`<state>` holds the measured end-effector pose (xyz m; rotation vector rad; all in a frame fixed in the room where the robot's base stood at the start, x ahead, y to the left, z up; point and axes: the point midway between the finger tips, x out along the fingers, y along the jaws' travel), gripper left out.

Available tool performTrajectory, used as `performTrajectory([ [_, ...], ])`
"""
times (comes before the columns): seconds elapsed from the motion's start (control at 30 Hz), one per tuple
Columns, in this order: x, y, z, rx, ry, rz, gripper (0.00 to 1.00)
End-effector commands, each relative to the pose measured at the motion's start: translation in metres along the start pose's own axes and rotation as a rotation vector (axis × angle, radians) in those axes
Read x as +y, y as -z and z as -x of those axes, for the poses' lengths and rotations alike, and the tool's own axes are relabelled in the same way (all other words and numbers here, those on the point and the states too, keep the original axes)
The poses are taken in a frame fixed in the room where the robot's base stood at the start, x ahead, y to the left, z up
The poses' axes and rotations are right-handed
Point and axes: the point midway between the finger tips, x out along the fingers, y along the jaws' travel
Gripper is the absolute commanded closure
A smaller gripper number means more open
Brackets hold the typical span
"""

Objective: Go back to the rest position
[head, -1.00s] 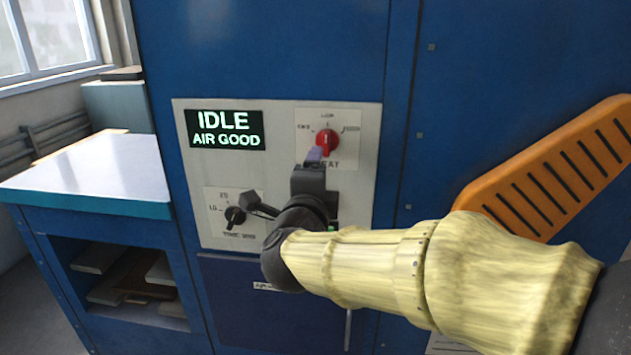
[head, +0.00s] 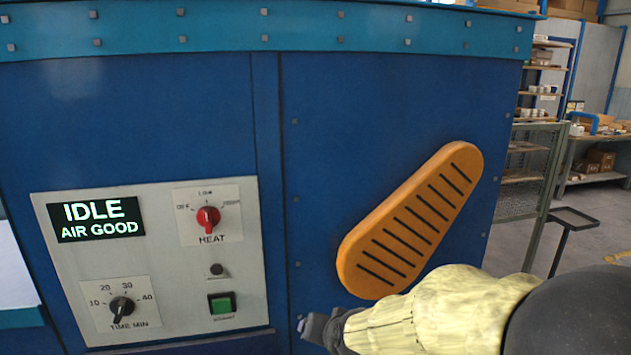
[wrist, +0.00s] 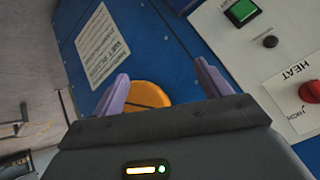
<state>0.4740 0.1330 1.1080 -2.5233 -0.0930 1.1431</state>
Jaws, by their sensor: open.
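My gripper shows in the wrist view (wrist: 162,92) with its two purple fingers spread apart and nothing between them. In the head view my arm comes in from the lower right, with its end (head: 316,328) at the bottom, right of the control panel (head: 175,275) and apart from it. The panel has a red HEAT knob (head: 208,219) pointing up at about the LOW mark. It also carries a black timer knob (head: 122,306), a green button (head: 222,305) and a display (head: 97,220) reading IDLE, AIR GOOD.
The blue dryer wall (head: 330,120) fills most of the head view. An orange slotted guard (head: 410,220) sticks out just above my arm. A wire-mesh cage (head: 525,180), a small black stand (head: 570,220) and shelves (head: 540,75) stand at the right, with open floor there.

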Motion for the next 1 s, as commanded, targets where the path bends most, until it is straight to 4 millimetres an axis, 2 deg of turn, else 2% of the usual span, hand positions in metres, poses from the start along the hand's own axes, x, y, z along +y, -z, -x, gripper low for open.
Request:
performTrajectory([
  [0.03, 0.028, -0.007, 0.013, -0.068, -0.061, 0.044, 0.24],
  [0.1, 0.065, -0.025, 0.026, -0.173, -0.134, 0.111, 0.24],
  [0.2, 0.11, -0.05, 0.05, -0.317, -0.216, 0.183, 0.24],
  [0.33, 0.144, -0.074, 0.073, -0.447, -0.272, 0.237, 0.24],
  [0.47, 0.153, -0.083, 0.079, -0.489, -0.287, 0.253, 0.24],
  [0.87, 0.152, -0.082, 0.078, -0.485, -0.285, 0.252, 0.24],
  [1.0, 0.152, -0.082, 0.078, -0.484, -0.285, 0.252, 0.47],
])
